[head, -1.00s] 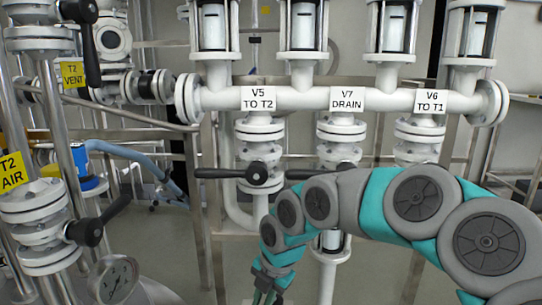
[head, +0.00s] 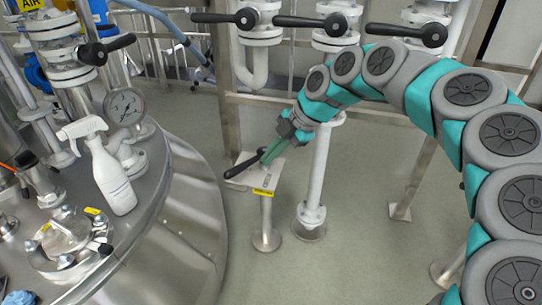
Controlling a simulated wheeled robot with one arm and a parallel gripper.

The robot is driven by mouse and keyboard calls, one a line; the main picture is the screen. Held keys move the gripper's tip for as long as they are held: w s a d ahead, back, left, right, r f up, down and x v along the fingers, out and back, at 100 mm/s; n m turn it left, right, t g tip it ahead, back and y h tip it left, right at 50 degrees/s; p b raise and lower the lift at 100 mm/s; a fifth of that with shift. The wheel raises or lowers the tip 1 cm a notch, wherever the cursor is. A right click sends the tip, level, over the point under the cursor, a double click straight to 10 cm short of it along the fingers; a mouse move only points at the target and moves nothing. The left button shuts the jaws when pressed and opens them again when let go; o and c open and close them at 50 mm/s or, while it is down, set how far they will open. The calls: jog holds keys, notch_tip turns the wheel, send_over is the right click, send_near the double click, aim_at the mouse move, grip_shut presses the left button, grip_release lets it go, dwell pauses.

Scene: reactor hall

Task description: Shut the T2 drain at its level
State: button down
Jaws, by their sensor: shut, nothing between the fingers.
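My gripper (head: 267,159) is shut and points down and to the left, its green fingers over a small floor-standing post. The post has a pale top plate (head: 266,178) with a yellow label (head: 263,191), too small to read. A black lever handle (head: 241,167) extends from the plate to the lower left and lies close beside the fingertips. I cannot tell whether the fingers touch it. The lever's pivot is partly hidden by the fingers. A steel tank (head: 185,225) stands to the left of the post.
On the tank are a white spray bottle (head: 107,170), a pressure gauge (head: 125,107) and a clamped hatch (head: 68,238). A black-handled valve (head: 104,48) is above. More black levers (head: 312,22) line the top. A white pipe (head: 316,180) stands right of the post. Floor in front is clear.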

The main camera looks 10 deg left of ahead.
aim_at(245, 166)
jog(key=shift+w+a+f+b, duration=0.1)
jog(key=shift+w+a+f, duration=0.25)
jog(key=shift+a+f, duration=0.8)
jog(key=shift+w+a+f+b, duration=0.15)
jog(key=shift+w+a+f, duration=0.25)
jog(key=shift+a+f, duration=0.7)
jog(key=shift+w+a+f+b, duration=0.1)
jog(key=shift+w+a+f, duration=0.25)
jog(key=shift+a+f, duration=0.8)
jog(key=shift+a+r, duration=0.15)
